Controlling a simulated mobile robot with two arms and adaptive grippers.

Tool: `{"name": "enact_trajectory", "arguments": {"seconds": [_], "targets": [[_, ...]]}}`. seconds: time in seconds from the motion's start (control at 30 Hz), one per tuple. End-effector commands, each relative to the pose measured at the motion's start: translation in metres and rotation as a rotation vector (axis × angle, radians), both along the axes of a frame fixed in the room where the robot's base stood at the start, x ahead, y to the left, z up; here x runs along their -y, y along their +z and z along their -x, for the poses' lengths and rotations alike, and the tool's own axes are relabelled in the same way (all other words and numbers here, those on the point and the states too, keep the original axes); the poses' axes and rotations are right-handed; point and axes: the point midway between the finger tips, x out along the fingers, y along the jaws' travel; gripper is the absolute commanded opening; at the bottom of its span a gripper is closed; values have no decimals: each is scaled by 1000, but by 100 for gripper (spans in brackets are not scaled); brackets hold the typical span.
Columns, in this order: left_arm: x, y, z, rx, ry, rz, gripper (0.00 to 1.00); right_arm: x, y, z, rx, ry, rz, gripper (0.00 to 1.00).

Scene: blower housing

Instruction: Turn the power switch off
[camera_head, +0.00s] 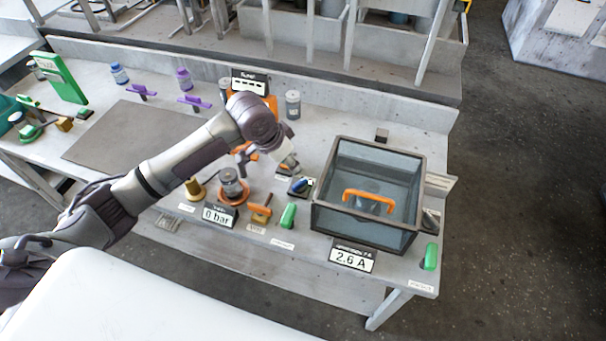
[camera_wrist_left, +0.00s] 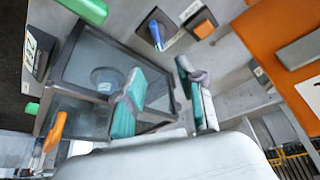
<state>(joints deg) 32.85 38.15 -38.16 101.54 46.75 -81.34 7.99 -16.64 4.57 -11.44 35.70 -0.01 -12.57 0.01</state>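A small switch with a blue lever on a black base (camera_head: 300,185) sits on the bench left of the glass-walled box. No label confirms it as the power switch. A blue-levered switch on a dark plate also shows at the top of the left wrist view (camera_wrist_left: 155,30). My left gripper (camera_head: 267,160) hangs over the bench just behind and left of that switch, apart from it. In the left wrist view its two teal-padded fingers (camera_wrist_left: 160,97) are spread with nothing held between them. My right gripper is not in view.
A dark-framed glass box (camera_head: 335,205) with an orange handle (camera_head: 368,200) stands to the right. A "2.6 A" display (camera_head: 351,258) is before it. A "0 bar" display (camera_head: 218,215), a green handle (camera_head: 288,215) and an orange-topped block (camera_wrist_left: 203,25) crowd the area.

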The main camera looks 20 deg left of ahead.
Motion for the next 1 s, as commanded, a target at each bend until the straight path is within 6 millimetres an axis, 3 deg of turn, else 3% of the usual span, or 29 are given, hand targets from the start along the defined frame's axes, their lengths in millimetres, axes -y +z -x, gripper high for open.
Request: {"name": "enact_trajectory", "arguments": {"seconds": [0.23,0.5,0.7,0.97,1.0], "targets": [[11,-50,-17,-5,1,0,39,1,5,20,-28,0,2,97],[20,-92,-33,-2,1,1,39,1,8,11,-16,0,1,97],[22,-103,-37,0,-1,0,39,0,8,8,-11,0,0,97],[22,-104,-37,0,-1,0,39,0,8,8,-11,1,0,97],[22,-104,-37,0,-1,0,34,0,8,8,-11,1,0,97]]}}
